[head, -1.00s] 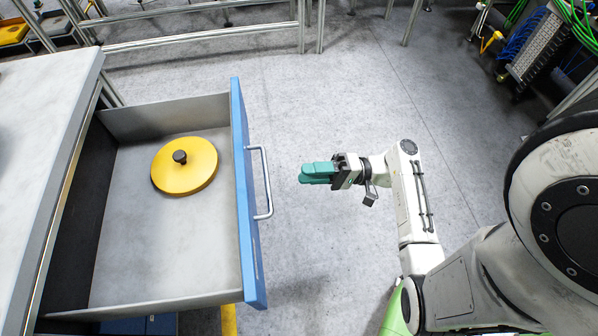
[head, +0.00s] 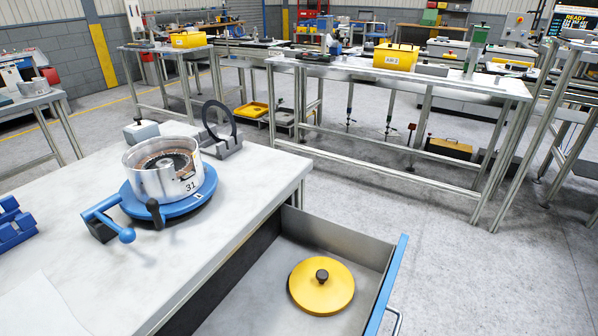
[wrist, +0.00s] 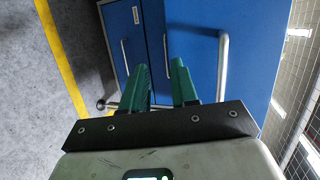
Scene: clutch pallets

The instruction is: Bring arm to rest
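My gripper (wrist: 160,88) shows in the wrist view with its two green fingers apart and nothing between them. It faces the blue drawer front (wrist: 195,40) and its metal handle (wrist: 222,66); I cannot tell the exact gap. My arm is outside the head view now. In the head view the drawer (head: 262,303) is open, with a yellow round lid (head: 310,293) with a black knob lying inside it.
The workbench (head: 70,200) carries a metal clutch housing marked 31 (head: 150,178) on a blue round fixture (head: 190,203), and a black ring on a stand (head: 218,130). Grey floor lies right of the drawer (head: 480,270). A metal table (head: 440,88) stands behind.

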